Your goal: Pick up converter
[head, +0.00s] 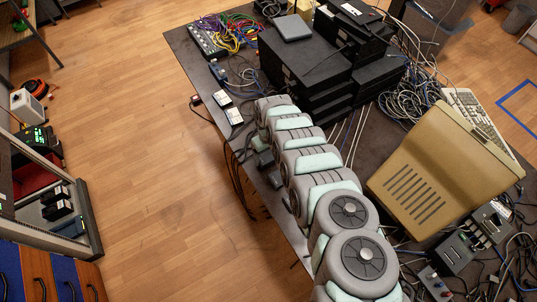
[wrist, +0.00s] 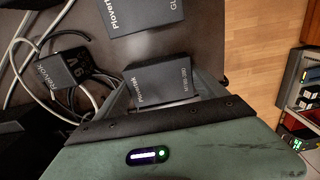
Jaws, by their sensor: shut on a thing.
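A small dark grey box with white lettering, which I take to be the converter (wrist: 160,82), sits between the fingers of my gripper (wrist: 163,90) in the wrist view. My gripper is shut on it, with a finger at each side. Its lower end is hidden by the gripper's body. I cannot tell whether it still touches the table. In the head view my grey arm hides most of the gripper, and I cannot make out the held box there.
Another dark lettered box (wrist: 140,15) lies just beyond the held one. A small dark adapter (wrist: 62,70) with cables lies at left. In the head view, stacked black devices (head: 308,75) stand right of two small boxes (head: 228,107). The table's left edge is close; open floor lies beyond.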

